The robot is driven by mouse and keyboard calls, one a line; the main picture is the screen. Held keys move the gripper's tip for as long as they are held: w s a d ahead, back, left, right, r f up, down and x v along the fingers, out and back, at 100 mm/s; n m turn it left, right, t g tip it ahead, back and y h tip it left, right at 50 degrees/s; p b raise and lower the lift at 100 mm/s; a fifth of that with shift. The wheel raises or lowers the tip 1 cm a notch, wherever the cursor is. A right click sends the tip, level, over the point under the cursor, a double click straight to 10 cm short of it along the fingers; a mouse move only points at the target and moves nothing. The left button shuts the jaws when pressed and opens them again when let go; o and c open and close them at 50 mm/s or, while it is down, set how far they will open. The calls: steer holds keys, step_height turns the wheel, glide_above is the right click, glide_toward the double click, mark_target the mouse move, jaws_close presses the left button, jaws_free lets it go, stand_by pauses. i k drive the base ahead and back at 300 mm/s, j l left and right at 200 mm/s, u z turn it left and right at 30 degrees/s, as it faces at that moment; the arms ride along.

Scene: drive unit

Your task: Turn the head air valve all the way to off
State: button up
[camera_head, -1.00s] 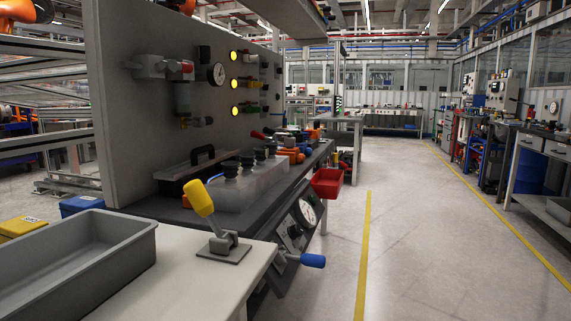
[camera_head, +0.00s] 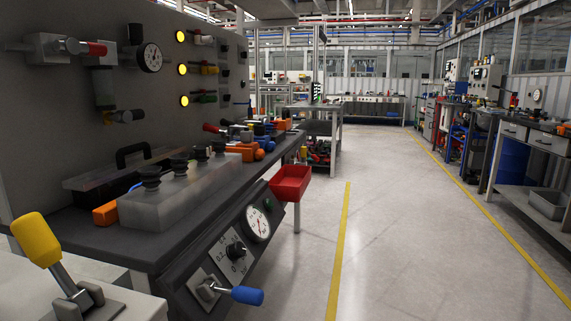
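I see several valve-like handles, and no label I can read tells which is the head air valve. A red-tipped lever (camera_head: 95,48) lies level on a grey fitting high on the upright panel at left. A blue-handled lever (camera_head: 246,295) sticks out to the right from the sloped front panel under the bench. A yellow-handled lever (camera_head: 37,240) leans up to the left on a pale surface at lower left. My gripper is not in view.
The dark bench (camera_head: 110,237) carries clear blocks with black knobs (camera_head: 174,168). A red bin (camera_head: 290,183) juts from its right edge. Round gauges show on the upright panel (camera_head: 151,57) and front panel (camera_head: 258,223). The aisle floor (camera_head: 400,240) at right is clear.

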mark_target(303, 149)
steer(key=i+j+u, duration=0.1)
steer(key=i, duration=0.65)
steer(key=i+l, duration=0.7)
steer(key=i, duration=0.25)
steer(key=i+l+u, duration=0.15)
steer(key=i+l, duration=0.55)
steer(key=i, duration=0.25)
